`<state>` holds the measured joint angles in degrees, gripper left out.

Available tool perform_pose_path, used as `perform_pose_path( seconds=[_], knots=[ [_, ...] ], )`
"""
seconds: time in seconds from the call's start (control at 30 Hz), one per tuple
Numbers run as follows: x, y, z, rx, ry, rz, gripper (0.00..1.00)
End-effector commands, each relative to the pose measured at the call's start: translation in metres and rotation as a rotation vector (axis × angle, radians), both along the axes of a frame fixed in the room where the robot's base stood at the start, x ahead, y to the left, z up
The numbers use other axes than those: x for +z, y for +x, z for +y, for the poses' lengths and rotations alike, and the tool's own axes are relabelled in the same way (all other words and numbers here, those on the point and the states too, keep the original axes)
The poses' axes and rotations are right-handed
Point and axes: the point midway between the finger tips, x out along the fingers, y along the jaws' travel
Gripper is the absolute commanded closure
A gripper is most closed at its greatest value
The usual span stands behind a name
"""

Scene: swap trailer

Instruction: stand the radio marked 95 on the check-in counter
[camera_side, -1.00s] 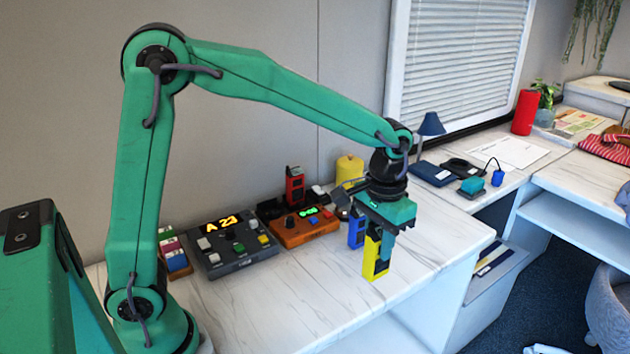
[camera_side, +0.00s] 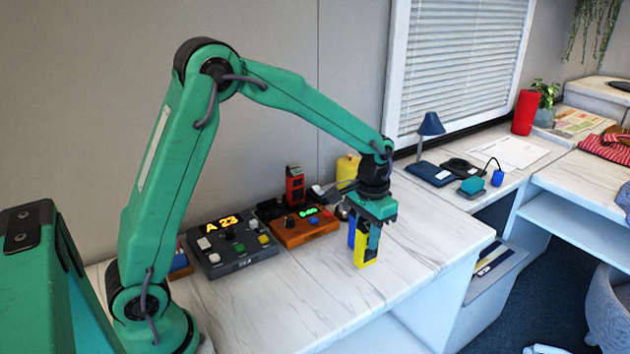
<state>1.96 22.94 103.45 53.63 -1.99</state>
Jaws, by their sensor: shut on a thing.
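My gripper (camera_side: 370,228) points down over the white marbled counter and is shut on a yellow radio (camera_side: 361,250). The fingers cover part of the radio, and no number on it can be read. The radio hangs upright, low over the counter top (camera_side: 320,299); I cannot tell whether its foot touches. A blue radio (camera_side: 351,232) shows just behind and left of it, partly hidden. A red radio (camera_side: 295,186) stands upright farther back, behind the orange device. Which radio bears 95 cannot be read.
A dark console reading A 23 (camera_side: 232,242) and an orange device with green digits (camera_side: 300,228) sit left of my gripper. A yellow cylinder (camera_side: 347,170) stands behind it. A blue lamp (camera_side: 430,125) is on the far desk. The counter's front and right are clear.

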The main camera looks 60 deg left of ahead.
Motion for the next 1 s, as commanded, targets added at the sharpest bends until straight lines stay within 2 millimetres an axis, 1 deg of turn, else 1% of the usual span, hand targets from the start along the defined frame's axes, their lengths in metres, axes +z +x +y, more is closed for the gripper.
perform_pose_path(
  seconds=[0.03,0.1,0.23,0.47,0.57,0.8,1.0],
  knots=[
    [-0.004,0.004,0.006,0.002,0.000,0.000,1.00],
    [-0.007,0.007,0.011,0.002,0.000,-0.001,1.00],
    [-0.010,0.009,0.015,-0.001,0.000,-0.001,1.00],
    [-0.013,0.010,0.016,-0.001,0.000,-0.001,1.00],
    [-0.021,0.010,0.015,-0.001,0.000,0.000,1.00],
    [-0.047,0.009,0.015,-0.001,0.000,0.001,1.00],
    [-0.051,0.010,0.015,-0.001,0.000,-0.002,1.00]
  ],
)
